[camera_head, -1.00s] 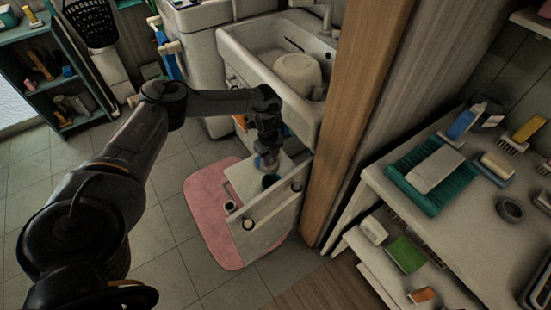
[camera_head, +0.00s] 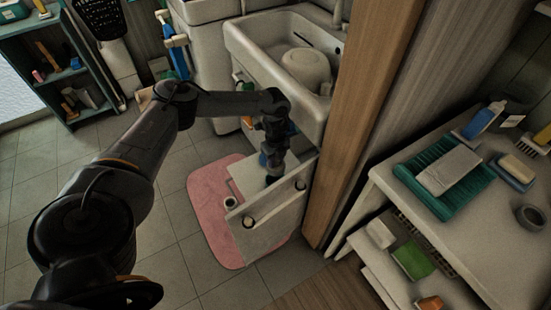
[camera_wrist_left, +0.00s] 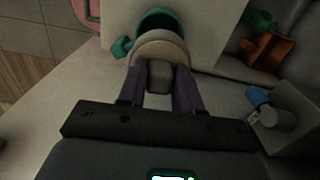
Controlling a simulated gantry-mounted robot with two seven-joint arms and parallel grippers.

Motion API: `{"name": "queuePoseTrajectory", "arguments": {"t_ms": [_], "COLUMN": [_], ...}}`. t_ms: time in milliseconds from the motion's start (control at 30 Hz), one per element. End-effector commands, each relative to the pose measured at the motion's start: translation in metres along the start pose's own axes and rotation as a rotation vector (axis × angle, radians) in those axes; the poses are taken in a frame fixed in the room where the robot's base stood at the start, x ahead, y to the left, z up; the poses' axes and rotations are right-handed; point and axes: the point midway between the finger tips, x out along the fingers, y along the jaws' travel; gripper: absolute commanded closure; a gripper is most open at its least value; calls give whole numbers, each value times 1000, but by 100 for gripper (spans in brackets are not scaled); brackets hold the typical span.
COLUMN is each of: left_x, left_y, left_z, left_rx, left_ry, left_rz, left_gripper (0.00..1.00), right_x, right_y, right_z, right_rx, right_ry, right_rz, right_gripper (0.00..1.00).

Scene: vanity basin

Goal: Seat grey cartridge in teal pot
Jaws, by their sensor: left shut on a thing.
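My left gripper (camera_head: 272,172) reaches down into the open drawer (camera_head: 262,222) under the basin. In the left wrist view its two fingers (camera_wrist_left: 160,88) are shut on the grey cartridge (camera_wrist_left: 160,50), which has a round, pale top and a narrower grey grip. The teal pot (camera_wrist_left: 158,17), with a handle (camera_wrist_left: 122,47) at its left, shows just beyond the cartridge. The cartridge overlaps the pot's near side; I cannot tell whether it is inside the pot or above it. In the head view, the gripper hides most of the pot and cartridge. My right gripper is not in view.
A pink mat (camera_head: 212,195) lies below. The basin (camera_head: 262,45) overhangs behind, and a wooden post (camera_head: 357,110) stands right. An orange item (camera_wrist_left: 272,50) and blue-capped bottle (camera_wrist_left: 268,108) are nearby.

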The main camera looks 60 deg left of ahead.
Motion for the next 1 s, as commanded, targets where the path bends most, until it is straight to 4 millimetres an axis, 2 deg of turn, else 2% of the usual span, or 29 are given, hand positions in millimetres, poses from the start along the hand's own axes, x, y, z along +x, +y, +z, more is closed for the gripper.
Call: {"name": "queuePoseTrajectory", "arguments": {"t_ms": [33, 100, 500, 1000], "left_x": [-3, 7, 38, 50], "left_y": [0, 0, 0, -1], "left_z": [0, 0, 0, 0], "left_rx": [-1, -1, 0, 0], "left_ry": [0, 1, 0, 0], "left_rz": [0, 0, -1, -2], "left_gripper": [100, 100, 100, 100], "right_x": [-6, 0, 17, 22], "right_y": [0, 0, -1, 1], "right_z": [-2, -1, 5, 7], "right_rx": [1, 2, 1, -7], "right_ry": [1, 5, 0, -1], "right_rz": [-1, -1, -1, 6], "right_gripper": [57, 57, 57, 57]}}
